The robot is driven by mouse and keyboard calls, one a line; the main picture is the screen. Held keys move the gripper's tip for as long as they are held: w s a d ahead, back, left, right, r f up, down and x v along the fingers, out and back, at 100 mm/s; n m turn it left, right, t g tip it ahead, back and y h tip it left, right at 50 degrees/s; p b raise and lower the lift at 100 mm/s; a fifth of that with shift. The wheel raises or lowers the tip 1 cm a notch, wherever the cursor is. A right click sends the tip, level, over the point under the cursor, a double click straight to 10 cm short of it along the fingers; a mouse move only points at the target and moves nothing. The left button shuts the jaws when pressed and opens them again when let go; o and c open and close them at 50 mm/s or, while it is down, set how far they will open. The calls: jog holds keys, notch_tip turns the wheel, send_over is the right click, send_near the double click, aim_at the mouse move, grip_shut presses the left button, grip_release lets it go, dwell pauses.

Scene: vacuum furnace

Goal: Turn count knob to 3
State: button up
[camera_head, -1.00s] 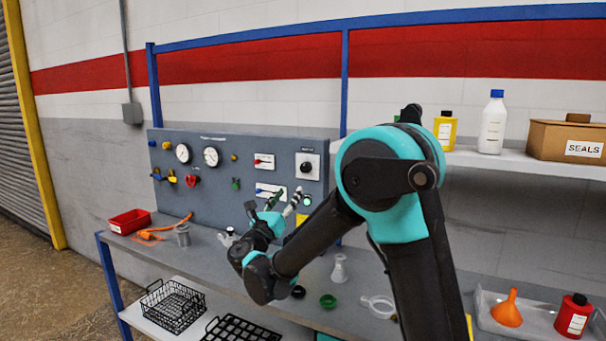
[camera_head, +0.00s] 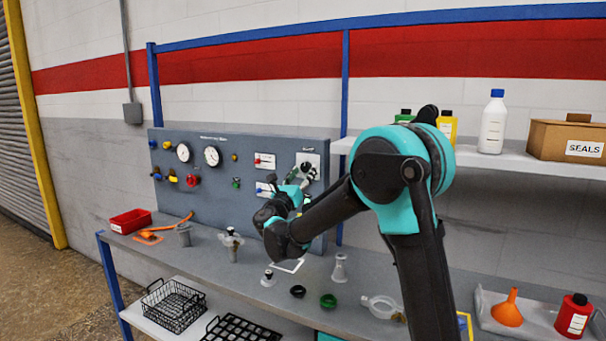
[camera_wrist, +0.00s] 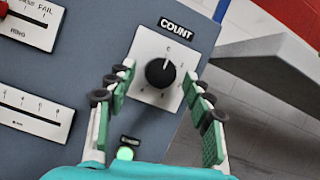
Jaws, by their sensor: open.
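The count knob (camera_wrist: 160,72) is a round black knob on a white dial plate (camera_wrist: 147,45) under a "COUNT" label (camera_wrist: 176,27) in the wrist view. Its white pointer mark is toward the top right, near the upper dial marks. Some dial figures are too small to read. My gripper (camera_wrist: 160,82) is open, with its green-padded fingers to the left and right of the knob. I cannot tell whether they touch it.
A lit green button (camera_wrist: 125,153) is below the dial. Slider plates (camera_wrist: 35,110) are to its left. A grey shelf (camera_wrist: 265,70) juts out at the right. Small glassware (camera_head: 339,270) and a green ring (camera_head: 328,300) stand on the bench below the arm.

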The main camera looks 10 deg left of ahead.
jog(key=shift+c, duration=0.4)
jog(key=c, duration=1.1)
